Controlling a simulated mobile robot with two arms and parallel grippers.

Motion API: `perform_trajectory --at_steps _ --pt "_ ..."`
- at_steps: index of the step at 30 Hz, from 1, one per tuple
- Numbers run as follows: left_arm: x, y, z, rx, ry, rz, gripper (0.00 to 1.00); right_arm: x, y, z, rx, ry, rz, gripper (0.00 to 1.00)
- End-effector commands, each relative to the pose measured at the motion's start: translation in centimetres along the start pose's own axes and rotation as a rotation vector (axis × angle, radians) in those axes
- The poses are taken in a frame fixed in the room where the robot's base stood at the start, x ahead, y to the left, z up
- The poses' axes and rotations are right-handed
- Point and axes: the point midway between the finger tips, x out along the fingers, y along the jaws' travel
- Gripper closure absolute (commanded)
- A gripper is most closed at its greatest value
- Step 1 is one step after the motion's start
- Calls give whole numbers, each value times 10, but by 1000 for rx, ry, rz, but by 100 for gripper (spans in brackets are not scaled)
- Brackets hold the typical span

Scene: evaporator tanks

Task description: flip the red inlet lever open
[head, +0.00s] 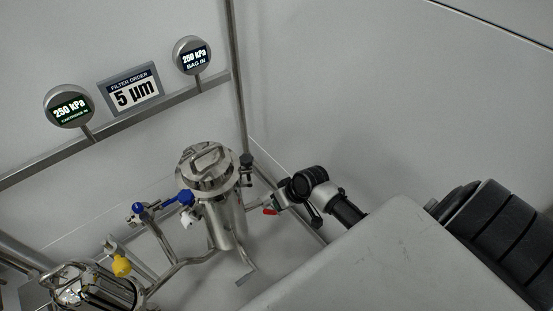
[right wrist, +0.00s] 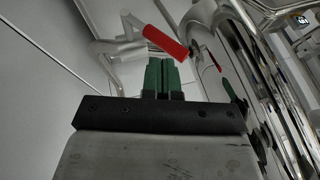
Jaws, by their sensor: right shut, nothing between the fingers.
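The red inlet lever (head: 270,211) shows as a small red tip beside the steel filter housing (head: 226,215) in the head view. In the right wrist view the red lever (right wrist: 165,41) lies slanted just beyond my fingertips, its upper end by a pale pipe fitting. My right gripper (head: 279,199) reaches in from the right, close to the lever. In the right wrist view its green fingers (right wrist: 161,75) are together with nothing between them. Whether they touch the lever I cannot tell. My left gripper is not in view.
A blue-handled valve (head: 140,208) and a yellow knob (head: 121,266) sit on pipework to the left. A steel vessel (right wrist: 262,85) stands close on the right in the wrist view. Two gauges and a "5 µm" sign (head: 133,91) are on the wall rail.

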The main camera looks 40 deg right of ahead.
Motion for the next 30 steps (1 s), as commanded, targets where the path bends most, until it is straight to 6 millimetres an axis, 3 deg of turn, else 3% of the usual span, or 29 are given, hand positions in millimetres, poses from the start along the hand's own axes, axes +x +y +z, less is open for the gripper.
perform_trajectory --at_steps 7,30 --pt "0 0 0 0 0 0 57 21 0 0 0 0 0 100" --pt "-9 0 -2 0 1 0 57 25 -5 1 -25 2 56 100"
